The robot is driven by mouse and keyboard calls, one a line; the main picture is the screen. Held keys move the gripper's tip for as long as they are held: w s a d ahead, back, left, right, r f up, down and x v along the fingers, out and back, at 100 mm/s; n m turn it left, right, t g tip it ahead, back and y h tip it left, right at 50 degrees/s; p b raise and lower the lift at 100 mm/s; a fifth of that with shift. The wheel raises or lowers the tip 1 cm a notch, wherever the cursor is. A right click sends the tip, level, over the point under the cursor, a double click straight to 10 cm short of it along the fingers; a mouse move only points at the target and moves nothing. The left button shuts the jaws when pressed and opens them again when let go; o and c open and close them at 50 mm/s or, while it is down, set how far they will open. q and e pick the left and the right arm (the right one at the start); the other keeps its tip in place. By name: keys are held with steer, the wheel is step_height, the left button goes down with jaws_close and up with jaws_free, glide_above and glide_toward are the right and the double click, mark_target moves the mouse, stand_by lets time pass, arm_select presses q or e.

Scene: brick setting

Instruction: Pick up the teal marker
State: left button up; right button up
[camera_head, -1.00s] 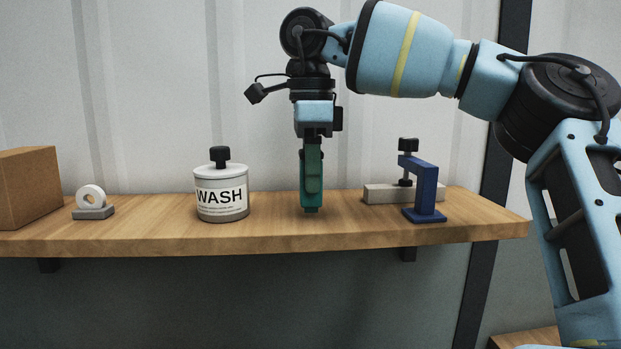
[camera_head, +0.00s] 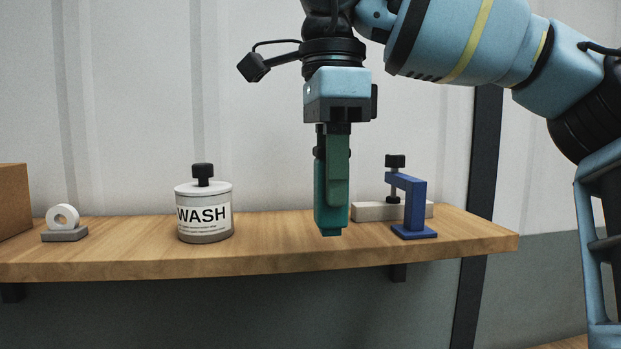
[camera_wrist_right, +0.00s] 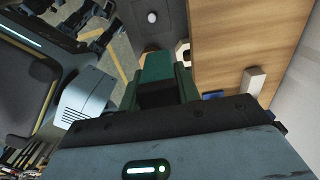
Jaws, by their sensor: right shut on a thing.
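The teal marker (camera_head: 325,222) is a chunky upright block-like piece in the middle of the head view. My right gripper (camera_head: 338,196) points straight down and is shut on it, with a green finger covering part of its front. In the right wrist view the teal marker (camera_wrist_right: 156,67) shows between the fingers of my right gripper (camera_wrist_right: 158,85). In the head view its lower end overlaps the shelf top; the wrist view shows it out beside the shelf's edge. My left gripper is not in view.
The wooden shelf (camera_head: 140,258) holds a white WASH jar (camera_head: 204,216) left of the marker, a blue clamp (camera_head: 415,205) on a pale bar (camera_head: 370,212) to its right, a white ring (camera_head: 62,217) on a grey base, and a cardboard box (camera_head: 12,200) at far left.

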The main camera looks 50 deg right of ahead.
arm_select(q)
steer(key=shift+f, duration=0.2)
arm_select(e)
steer(key=s, duration=0.1)
steer(key=s+a, duration=0.2)
steer(key=shift+s+r, duration=0.2)
steer(key=o, duration=0.4)
steer(key=shift+c, duration=1.1)
arm_select(q)
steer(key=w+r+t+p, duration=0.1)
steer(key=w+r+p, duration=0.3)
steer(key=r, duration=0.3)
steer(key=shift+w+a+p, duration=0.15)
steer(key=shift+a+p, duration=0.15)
steer(key=shift+p, duration=0.4)
arm_select(e)
steer(key=w+d+r, duration=0.2)
steer(key=w+d, duration=0.3)
steer(key=d, duration=0.5)
steer(key=w+d+r, duration=0.3)
steer(key=w+d, duration=0.2)
steer(key=d, duration=0.6)
steer(key=shift+w+d, duration=0.2)
steer(key=shift+w, duration=0.05)
